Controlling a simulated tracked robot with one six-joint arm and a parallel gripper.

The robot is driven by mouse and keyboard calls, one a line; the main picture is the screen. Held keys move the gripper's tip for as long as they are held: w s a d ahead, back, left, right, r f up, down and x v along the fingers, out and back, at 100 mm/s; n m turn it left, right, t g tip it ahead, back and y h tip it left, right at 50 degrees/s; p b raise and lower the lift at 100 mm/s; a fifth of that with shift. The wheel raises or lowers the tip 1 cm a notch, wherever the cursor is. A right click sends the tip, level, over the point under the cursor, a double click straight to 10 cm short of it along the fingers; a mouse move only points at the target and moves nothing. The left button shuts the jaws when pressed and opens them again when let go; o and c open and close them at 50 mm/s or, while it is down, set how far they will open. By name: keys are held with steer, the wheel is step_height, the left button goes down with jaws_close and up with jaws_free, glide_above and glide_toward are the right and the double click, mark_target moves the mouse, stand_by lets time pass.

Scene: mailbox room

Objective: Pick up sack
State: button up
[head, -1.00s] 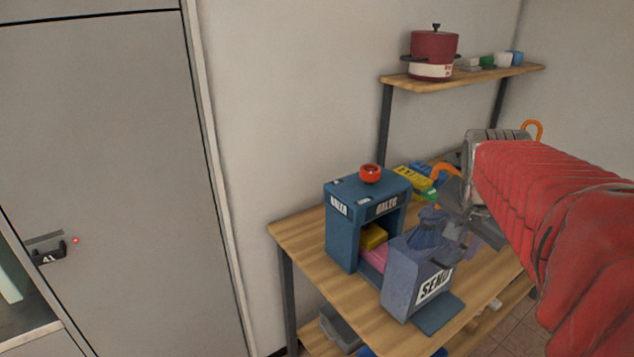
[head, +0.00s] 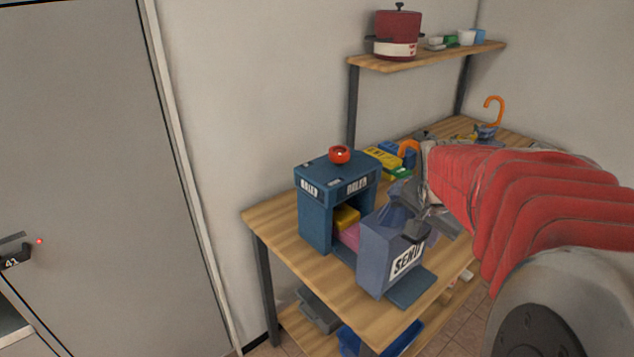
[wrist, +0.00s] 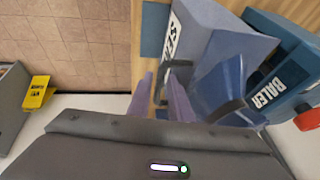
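The sack (head: 385,265) is a blue-grey, box-shaped bag with a white "SEND" label and a bunched blue top. It stands upright on the front plate of the blue baler (head: 314,222), on the wooden table. It also shows in the wrist view (wrist: 222,32), with a dark handle-like strip by my fingers. My gripper (wrist: 160,82) has its two purple fingers apart, beside the sack's upper part. Whether they touch it I cannot tell. In the head view my gripper (head: 432,222) is just right of the sack's top, partly hidden by my red-sleeved arm.
The baler has a red button (head: 340,154) on top and yellow and pink items inside. Yellow, green and blue blocks (head: 382,157) lie behind it. A red pot (head: 397,36) stands on the upper shelf. A grey door (head: 90,150) is at left. Bins sit below the table.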

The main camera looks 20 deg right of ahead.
steer(key=shift+w+d+f, duration=0.15)
steer(key=shift+f, duration=0.25)
steer(key=shift+c, duration=0.2)
jaws_close()
steer(key=shift+r, duration=0.1)
stand_by(1.1)
